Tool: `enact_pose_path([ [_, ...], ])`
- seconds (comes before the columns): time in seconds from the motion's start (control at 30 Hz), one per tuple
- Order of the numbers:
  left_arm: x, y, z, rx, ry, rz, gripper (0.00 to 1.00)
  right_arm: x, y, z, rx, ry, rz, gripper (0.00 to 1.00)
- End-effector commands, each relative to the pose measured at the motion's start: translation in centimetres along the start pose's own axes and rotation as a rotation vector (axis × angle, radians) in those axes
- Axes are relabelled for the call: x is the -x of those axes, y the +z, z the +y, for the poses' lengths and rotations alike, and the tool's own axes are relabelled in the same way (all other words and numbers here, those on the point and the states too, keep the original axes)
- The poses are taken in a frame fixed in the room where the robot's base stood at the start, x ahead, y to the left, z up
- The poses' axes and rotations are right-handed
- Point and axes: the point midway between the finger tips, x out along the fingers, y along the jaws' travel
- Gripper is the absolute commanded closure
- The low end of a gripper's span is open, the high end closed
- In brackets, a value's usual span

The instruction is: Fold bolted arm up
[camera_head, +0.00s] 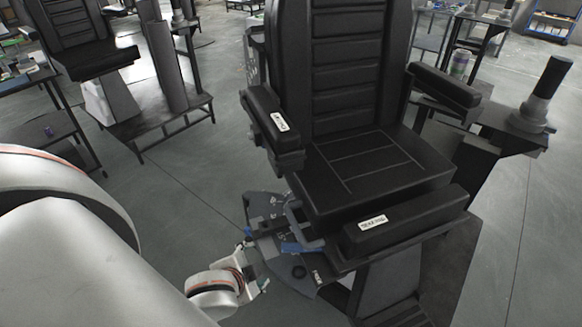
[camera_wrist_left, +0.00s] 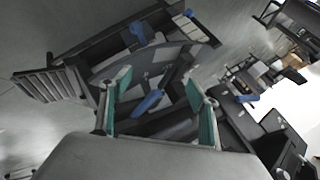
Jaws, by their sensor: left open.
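A black padded chair (camera_head: 375,165) stands in the middle of the head view. A padded arm with a white label (camera_head: 405,222) lies level across the seat's front. Another labelled armrest (camera_head: 270,118) is on the seat's left side. The labels are too small to read, so I cannot tell which arm is the bolted one. A blue handle (camera_head: 302,247) sits on a grey plate (camera_head: 285,268) below the seat. My left gripper (camera_head: 257,264) is open beside this plate. In the left wrist view its teal-padded fingers (camera_wrist_left: 158,82) are apart, with a blue handle (camera_wrist_left: 148,103) showing between them.
A third armrest (camera_head: 445,86) is at the chair's right, near a side console with a black joystick (camera_head: 544,90) and a can (camera_head: 459,64). Another chair (camera_head: 85,50) stands at the back left, by a dark table (camera_head: 35,85). Grey floor (camera_head: 185,205) is clear between them.

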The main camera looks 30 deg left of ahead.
Motion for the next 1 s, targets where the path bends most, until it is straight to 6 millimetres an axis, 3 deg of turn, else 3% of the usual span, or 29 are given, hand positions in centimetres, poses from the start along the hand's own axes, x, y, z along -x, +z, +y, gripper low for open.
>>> enact_pose_path([
  [0.1,1.1,-0.4,-1.7,-0.01,-0.028,-0.016,0.39,-0.1,0.2,-0.1,-0.001,-0.001,-0.002,0.6],
  [0.17,1.6,-2.1,-2.2,0.011,-0.031,0.022,0.39,-0.1,0.3,-0.1,-0.001,-0.001,-0.002,0.6],
  [0.47,2.2,-10.1,-0.7,0.158,0.035,0.277,0.39,-0.1,0.3,-0.2,-0.003,-0.002,-0.002,0.6],
  [0.67,3.7,-16.0,0.2,0.284,0.098,0.475,0.39,-0.1,0.3,-0.2,-0.003,-0.002,-0.001,0.6],
  [0.87,7.8,-24.4,0.5,0.498,0.212,0.783,0.39,-0.1,0.3,-0.2,-0.002,-0.002,-0.002,0.6],
  [1.0,13.2,-30.6,-0.9,0.727,0.339,1.071,0.39,-0.1,0.3,-0.2,-0.002,-0.002,-0.002,0.6],
])
